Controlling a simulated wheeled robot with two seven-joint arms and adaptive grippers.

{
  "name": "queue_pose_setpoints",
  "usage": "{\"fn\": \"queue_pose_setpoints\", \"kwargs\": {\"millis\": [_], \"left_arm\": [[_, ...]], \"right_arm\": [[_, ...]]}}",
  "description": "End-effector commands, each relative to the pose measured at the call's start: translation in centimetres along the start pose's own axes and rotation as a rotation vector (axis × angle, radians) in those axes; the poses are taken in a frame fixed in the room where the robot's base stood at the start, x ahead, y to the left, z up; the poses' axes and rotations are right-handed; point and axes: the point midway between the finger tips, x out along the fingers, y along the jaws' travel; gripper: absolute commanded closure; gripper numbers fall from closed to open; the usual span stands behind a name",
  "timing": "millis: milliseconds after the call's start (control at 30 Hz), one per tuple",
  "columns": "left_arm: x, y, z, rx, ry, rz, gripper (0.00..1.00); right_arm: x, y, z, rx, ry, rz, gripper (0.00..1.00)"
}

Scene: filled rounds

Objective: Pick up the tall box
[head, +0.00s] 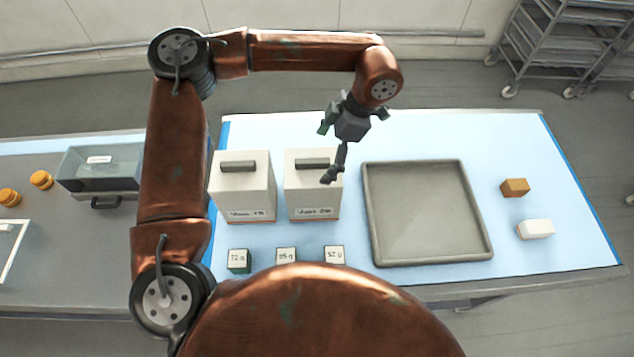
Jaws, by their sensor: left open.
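Two upright white boxes with dark bars on top and printed front labels stand side by side on the light blue mat: a left white box (243,192) and a right white box (304,193). They look about equally tall, so I cannot tell which one is the tall box. My left gripper (332,174) is open and points down over the right edge of the right box, hiding a little of it. I cannot tell whether it touches the box. The gripper shows nearly edge-on, and nothing is seen in it. My right gripper is not in view.
A grey tray (376,235) lies empty to the right of the boxes. An orange block (515,187) and a white block (535,229) lie beyond it. Three small labelled blocks (286,256) sit in front. A grey bin (100,170) and orange round pieces (41,180) are at left.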

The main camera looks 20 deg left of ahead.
Motion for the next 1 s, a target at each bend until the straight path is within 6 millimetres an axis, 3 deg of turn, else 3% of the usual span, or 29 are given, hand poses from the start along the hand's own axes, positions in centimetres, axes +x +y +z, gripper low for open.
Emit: {"fn": "queue_pose_setpoints", "kwargs": {"millis": [167,700,1000], "left_arm": [[1.5,0.0,0.2,0.001,0.001,-0.001,0.0],[7.9,-0.2,0.3,-0.001,0.0,-0.002,0.0],[8.4,-0.2,0.4,-0.002,-0.001,-0.001,0.01]], "right_arm": [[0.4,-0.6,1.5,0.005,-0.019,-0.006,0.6],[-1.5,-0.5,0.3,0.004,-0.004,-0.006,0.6],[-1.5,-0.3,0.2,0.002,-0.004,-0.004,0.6]]}}
